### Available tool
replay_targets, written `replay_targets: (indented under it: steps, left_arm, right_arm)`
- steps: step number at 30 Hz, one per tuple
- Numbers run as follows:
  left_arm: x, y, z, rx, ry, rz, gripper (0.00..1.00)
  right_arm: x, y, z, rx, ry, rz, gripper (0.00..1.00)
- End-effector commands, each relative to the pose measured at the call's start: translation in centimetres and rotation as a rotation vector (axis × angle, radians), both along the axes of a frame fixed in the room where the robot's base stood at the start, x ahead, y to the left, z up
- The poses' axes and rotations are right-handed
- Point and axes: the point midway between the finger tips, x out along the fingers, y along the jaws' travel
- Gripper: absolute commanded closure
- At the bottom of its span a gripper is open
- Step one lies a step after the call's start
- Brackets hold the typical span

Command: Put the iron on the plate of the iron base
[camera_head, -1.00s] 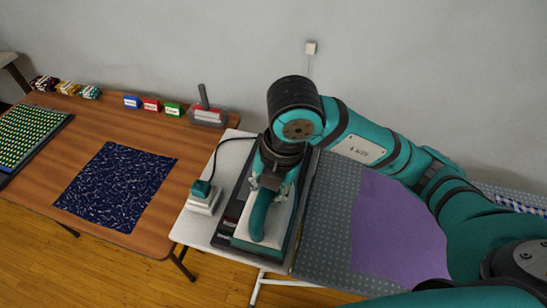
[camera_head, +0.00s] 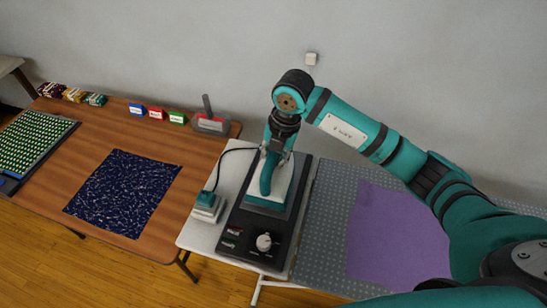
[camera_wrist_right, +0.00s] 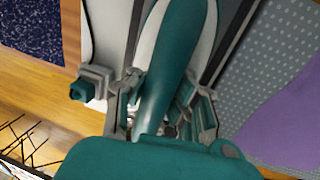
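The iron (camera_head: 267,182) has a teal handle and a pale body. It is over the back part of the black iron base (camera_head: 240,222). A grey plate edge (camera_head: 266,210) shows just in front of it; whether the iron rests on the plate or hangs slightly above it, I cannot tell. My right gripper (camera_head: 277,154) is shut on the iron's handle from above. In the right wrist view its fingers (camera_wrist_right: 158,112) lie on both sides of the teal handle (camera_wrist_right: 172,58). My left gripper is not in view.
A purple cloth (camera_head: 395,240) lies on the dotted grey board (camera_head: 318,235) at right. A navy cloth (camera_head: 125,190) lies on the wooden table.

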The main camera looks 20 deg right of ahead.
Motion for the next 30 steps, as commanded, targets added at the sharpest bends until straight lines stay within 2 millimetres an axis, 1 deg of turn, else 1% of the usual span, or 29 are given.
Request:
replay_targets:
  steps: [1,4,17,24,25,30]
  left_arm:
    - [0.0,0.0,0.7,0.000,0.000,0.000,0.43]
    - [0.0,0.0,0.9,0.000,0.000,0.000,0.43]
    - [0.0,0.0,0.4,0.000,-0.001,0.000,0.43]
    - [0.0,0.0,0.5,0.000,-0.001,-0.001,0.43]
    - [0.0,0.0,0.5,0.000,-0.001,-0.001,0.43]
    - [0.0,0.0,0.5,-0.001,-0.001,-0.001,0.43]
  right_arm:
    - [0.1,0.0,-0.1,0.003,-0.001,-0.002,1.00]
    - [0.1,0.1,-0.9,0.003,-0.004,-0.001,1.00]
    - [0.1,0.1,-1.7,0.003,-0.007,-0.001,1.00]
    - [0.0,0.0,-1.8,0.000,-0.001,-0.001,0.69]
    - [0.0,0.0,-1.8,0.000,-0.001,-0.001,0.67]
    - [0.0,0.0,-1.8,0.000,-0.001,-0.001,0.67]
